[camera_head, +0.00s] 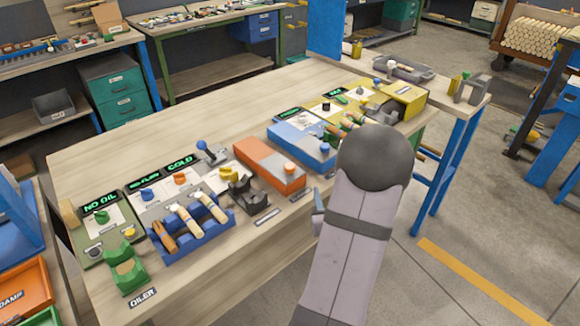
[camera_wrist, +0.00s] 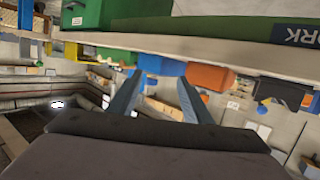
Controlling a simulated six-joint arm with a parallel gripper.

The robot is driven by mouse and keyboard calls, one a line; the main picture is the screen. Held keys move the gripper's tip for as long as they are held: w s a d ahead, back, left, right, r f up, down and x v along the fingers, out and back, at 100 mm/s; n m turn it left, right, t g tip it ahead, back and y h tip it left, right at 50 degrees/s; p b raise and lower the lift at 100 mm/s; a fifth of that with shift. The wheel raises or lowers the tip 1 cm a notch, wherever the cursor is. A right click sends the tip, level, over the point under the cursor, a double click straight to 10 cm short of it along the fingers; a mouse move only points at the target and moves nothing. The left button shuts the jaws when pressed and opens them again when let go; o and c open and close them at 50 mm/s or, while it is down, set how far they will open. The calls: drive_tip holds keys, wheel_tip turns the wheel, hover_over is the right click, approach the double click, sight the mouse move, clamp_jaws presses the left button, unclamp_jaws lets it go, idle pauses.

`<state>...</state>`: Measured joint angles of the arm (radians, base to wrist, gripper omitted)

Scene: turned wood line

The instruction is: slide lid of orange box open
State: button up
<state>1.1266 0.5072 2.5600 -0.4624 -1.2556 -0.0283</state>
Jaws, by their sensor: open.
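The top looks shut. The box also shows as an orange block (camera_wrist: 210,77) in the wrist view, beyond the right finger. My gripper (camera_wrist: 157,98) is open and empty, its two blue-grey fingers apart. In the head view my arm hides most of the gripper; a bit of a finger shows right of and below the box, apart from it.
Left of the box is a black holder (camera_head: 246,195); right is a blue box (camera_head: 300,150). A blue rack (camera_head: 190,240) with wooden-handled tools stands further left. A yellow box (camera_head: 405,100) stands at the right end. The bench behind the stations is clear.

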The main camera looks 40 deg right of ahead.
sight(291, 171)
drive_tip(key=w+a+t, duration=0.1)
drive_tip(key=w+a, duration=0.1)
drive_tip(key=w+a+r+n+t+b, duration=0.1)
drive_tip(key=w, duration=0.1)
drive_tip(key=w+a+r+t+y+b, duration=0.1)
drive_tip(key=w+a+t, duration=0.1)
drive_tip(key=shift+w+a+r, duration=0.25)
drive_tip(key=shift+a, duration=0.05)
drive_tip(key=shift+w+a+r+n, duration=0.2)
drive_tip(key=shift+a+r+n, duration=0.05)
drive_tip(key=shift+n, duration=0.05)
drive_tip(key=shift+p+x, duration=0.65)
drive_tip(key=shift+x, duration=3)
drive_tip(key=shift+c, duration=0.7)
